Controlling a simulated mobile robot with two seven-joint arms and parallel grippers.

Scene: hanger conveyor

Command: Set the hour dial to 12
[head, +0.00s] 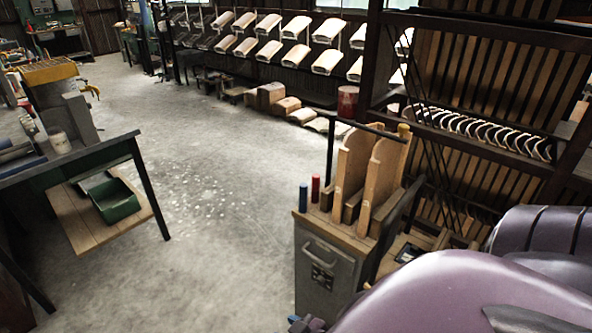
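No hour dial can be made out for certain. A small dark plate (322,276) with unclear markings is on the front of a grey cabinet (311,248), below a curved handle (322,252); I cannot tell whether it is a dial.
Upright wooden boards (352,165) and red (315,189) and blue (303,197) cylinders stand on the cabinet. A workbench (68,160) with a green bin (114,198) below is at left. Slatted racks (480,110) stand at right. The grey floor (215,200) between is clear.

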